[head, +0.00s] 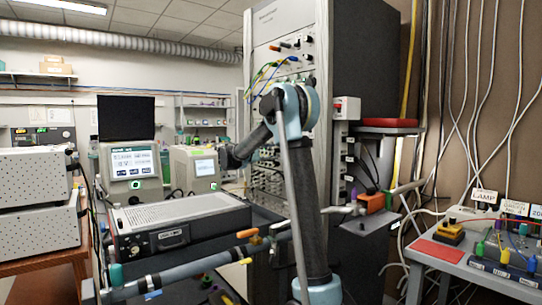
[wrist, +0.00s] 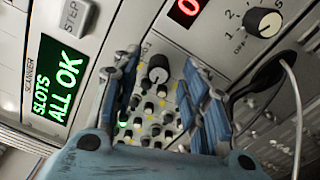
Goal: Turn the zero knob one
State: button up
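In the wrist view my gripper (wrist: 165,78) is open, with a blue finger on each side and a gap between them. A panel of several small dark knobs (wrist: 148,106) with light caps and yellow marks shows through that gap. I see no contact with a knob. No readable label tells me which one is zero knob one. In the head view my arm reaches toward the rack, and the gripper's fingers cannot be made out.
A green "SLOTS ALL OK" display (wrist: 58,80) and a STEP button (wrist: 75,15) are at left in the wrist view. A numbered rotary knob (wrist: 264,22) and a pale cable (wrist: 293,100) are at right. The rack (head: 352,60) shows in the head view.

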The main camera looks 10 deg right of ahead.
jog(key=v, duration=1.2)
jog(key=s+a+n, duration=0.3)
jog(key=a, duration=0.2)
jog(key=x, duration=1.7)
jog(key=shift+w+d, duration=0.2)
jog(key=shift+w, duration=0.05)
grip_shut()
